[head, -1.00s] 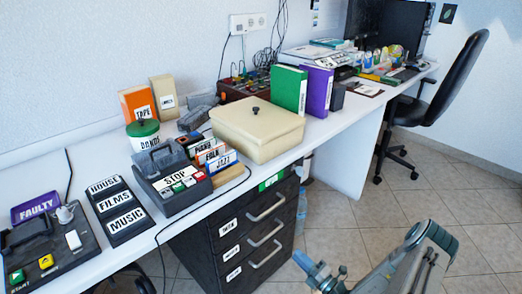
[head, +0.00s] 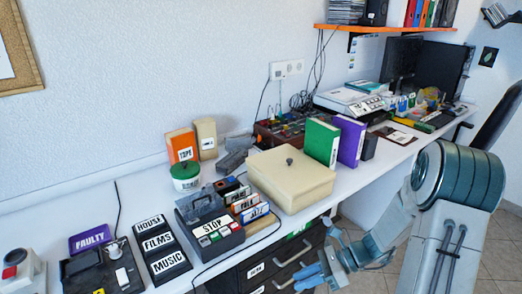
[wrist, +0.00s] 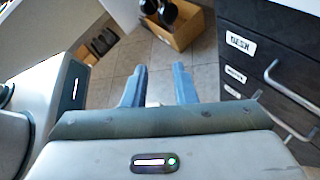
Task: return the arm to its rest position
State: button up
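My gripper (wrist: 158,88) shows in the wrist view with its two blue fingers apart and nothing between them. It points down at the tiled floor, beside the dark drawer unit. In the head view my gripper (head: 318,274) is low at the bottom, in front of the drawers and below the desk edge, with my arm folded up to its right. No object is held.
The white desk (head: 345,182) runs from lower left to upper right. It carries a cream box (head: 290,182), a STOP device (head: 208,222) and green and purple binders. The drawer unit (wrist: 262,60) stands close to the gripper. A cardboard box (wrist: 178,32) sits on the floor.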

jog(key=s+d+r+n+t+h+p, duration=0.1)
jog(key=s+r+n+h+p, duration=0.3)
jog(key=r, duration=0.6)
jog(key=s+d+r+n+t+h+p, duration=0.1)
jog(key=s+r+n+h+p, duration=0.3)
jog(key=r+n, duration=0.5)
jog(key=s+d+r+n+t+h+p, duration=0.1)
jog(key=s+r+n+t+h+p, duration=0.1)
jog(key=s+r+n+h+p, duration=0.2)
notch_tip(320, 180, up, 7)
jog(key=n+p, duration=0.1)
jog(key=n, duration=0.2)
jog(key=shift+d+r+h+p, duration=0.15)
jog(key=shift+d+h+p, duration=0.15)
jog(key=shift+d, duration=0.05)
